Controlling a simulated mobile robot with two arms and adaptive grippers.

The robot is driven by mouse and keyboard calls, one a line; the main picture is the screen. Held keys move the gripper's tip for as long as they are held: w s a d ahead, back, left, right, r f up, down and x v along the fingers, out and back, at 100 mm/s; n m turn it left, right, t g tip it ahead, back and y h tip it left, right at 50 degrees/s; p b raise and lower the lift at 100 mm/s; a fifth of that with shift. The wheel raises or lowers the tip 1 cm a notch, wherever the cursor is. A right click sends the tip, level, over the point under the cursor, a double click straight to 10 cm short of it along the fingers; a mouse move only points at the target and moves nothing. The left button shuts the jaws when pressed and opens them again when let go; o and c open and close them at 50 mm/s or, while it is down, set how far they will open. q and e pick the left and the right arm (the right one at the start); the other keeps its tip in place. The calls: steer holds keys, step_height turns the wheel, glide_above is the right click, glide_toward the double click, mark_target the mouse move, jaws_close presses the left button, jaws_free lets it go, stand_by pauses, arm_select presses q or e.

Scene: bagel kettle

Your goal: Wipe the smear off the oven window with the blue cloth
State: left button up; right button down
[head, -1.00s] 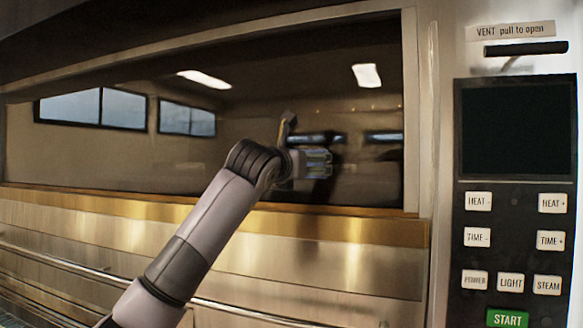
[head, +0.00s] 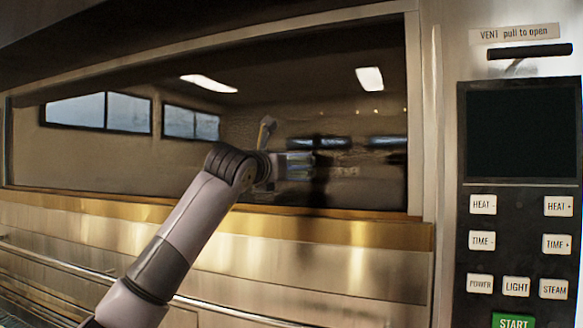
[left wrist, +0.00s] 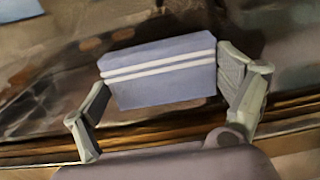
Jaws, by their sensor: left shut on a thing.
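The oven window (head: 100,165) is a wide dark pane with reflections of windows and lamps. My left gripper (head: 270,150) is at the pane's lower right half, with my arm hiding some of the glass. In the left wrist view it is shut on the blue cloth (left wrist: 160,92), a folded pad with two white stripes, one finger at each end. The cloth faces the glass; whether it touches is unclear. A faint mottled patch, seemingly the smear (head: 238,128), shows on the glass just left of the gripper. My right gripper is out of view.
A control panel (head: 520,130) with a dark screen and several buttons stands right of the window. A vent handle (head: 529,51) sticks out above it. A brass-coloured ledge (head: 340,229) and a long rail (head: 240,308) run below the pane.

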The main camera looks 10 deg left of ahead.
arm_select(q)
steer(key=a, duration=0.6)
steer(key=shift+w+a+p, duration=0.25)
steer(key=shift+w+p, duration=0.2)
steer(key=shift+f, duration=0.1)
steer(key=shift+s+a+b, duration=0.2)
steer(key=shift+s+b, duration=1.15)
steer(key=shift+s, duration=0.15)
steer(key=shift+s+a+b, duration=0.15)
steer(key=shift+s+b, duration=1.2)
steer(key=shift+s, duration=0.1)
steer(key=shift+s, duration=0.1)
